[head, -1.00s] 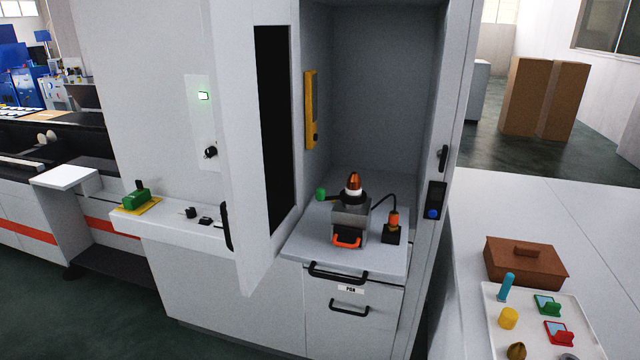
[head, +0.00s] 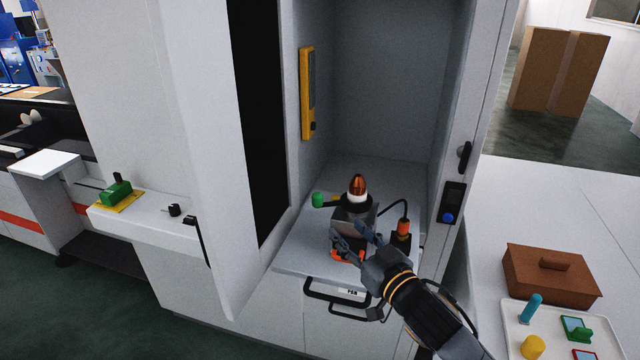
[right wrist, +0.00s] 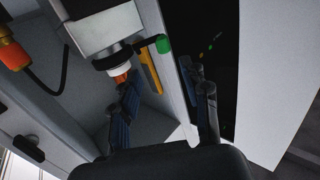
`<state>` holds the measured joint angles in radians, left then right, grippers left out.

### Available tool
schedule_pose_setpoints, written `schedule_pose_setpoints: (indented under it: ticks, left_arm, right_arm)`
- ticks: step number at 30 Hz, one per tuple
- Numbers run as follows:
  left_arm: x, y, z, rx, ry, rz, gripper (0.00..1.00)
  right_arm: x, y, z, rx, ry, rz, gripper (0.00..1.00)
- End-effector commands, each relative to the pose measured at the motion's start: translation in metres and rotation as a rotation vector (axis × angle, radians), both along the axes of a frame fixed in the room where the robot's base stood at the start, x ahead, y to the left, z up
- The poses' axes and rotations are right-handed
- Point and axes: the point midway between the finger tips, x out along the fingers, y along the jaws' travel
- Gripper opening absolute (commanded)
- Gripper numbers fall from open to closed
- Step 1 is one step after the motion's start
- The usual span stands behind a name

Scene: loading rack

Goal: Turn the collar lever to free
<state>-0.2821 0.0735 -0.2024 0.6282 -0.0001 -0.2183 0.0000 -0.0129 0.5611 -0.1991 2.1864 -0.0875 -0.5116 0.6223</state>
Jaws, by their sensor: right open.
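The collar lever (head: 327,202) is a dark bar with a green knob (head: 318,199) that sticks out to the left of the black collar (head: 355,202). The collar sits around the base of an orange-tipped cone (head: 357,184) on a grey block. My right gripper (head: 352,235) is open and empty in front of the block, below and to the right of the knob. In the right wrist view, the green knob (right wrist: 163,44) shows beyond my spread fingers (right wrist: 160,85), apart from them. My left gripper is not in view.
The open cabinet door (head: 215,180) stands left of the block. A cable runs from an orange-topped plug (head: 403,230) right of it. A yellow bar (head: 307,92) is on the inner wall. My right gripper partly hides the orange handle (head: 337,256) below.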

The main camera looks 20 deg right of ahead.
Motion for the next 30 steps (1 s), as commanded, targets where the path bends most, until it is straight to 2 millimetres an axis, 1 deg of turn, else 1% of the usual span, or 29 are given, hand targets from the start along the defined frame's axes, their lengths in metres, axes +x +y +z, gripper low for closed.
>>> schedule_pose_setpoints:
  ticks: [1,3,5,8,9,12,15,17,19,22,24,26,30]
  left_arm:
    - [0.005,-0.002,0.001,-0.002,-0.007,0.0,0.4]
    - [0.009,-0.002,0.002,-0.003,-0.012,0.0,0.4]
    - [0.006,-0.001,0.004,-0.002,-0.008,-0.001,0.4]
    - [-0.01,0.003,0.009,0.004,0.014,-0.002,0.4]
    - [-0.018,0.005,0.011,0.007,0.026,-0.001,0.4]
    - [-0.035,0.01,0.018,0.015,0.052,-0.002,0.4]
    - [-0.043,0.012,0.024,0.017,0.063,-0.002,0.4]
    - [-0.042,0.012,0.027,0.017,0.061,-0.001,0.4]
    - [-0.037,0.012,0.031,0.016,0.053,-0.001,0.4]
    - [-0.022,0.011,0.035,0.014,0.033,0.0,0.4]
    - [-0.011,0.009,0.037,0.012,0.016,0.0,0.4]
    - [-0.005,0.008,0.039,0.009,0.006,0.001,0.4]
    - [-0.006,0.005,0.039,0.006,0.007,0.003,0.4]
  right_arm:
    - [0.001,0.001,0.001,0.001,-0.004,0.003,0.46]
    - [0.005,0.001,0.003,0.002,-0.007,0.004,0.46]
    - [0.01,0.002,0.004,0.004,-0.008,0.004,0.46]
    - [0.025,0.005,0.005,0.004,-0.007,0.003,0.46]
    - [0.033,0.006,0.006,0.003,-0.008,0.003,0.46]
    - [0.054,0.011,0.006,0.004,-0.007,0.003,0.46]
    - [0.076,0.014,0.006,0.002,-0.008,0.002,0.46]
    - [0.088,0.018,0.005,0.002,-0.007,0.003,0.46]
    - [0.101,0.02,0.004,0.003,-0.007,0.002,0.46]
    - [0.116,0.023,0.004,0.002,-0.007,0.003,0.46]
    - [0.124,0.024,0.002,0.002,-0.006,0.002,0.46]
    - [0.129,0.025,0.002,0.002,-0.006,0.003,0.46]
    - [0.135,0.027,0.001,0.001,-0.006,0.004,0.46]
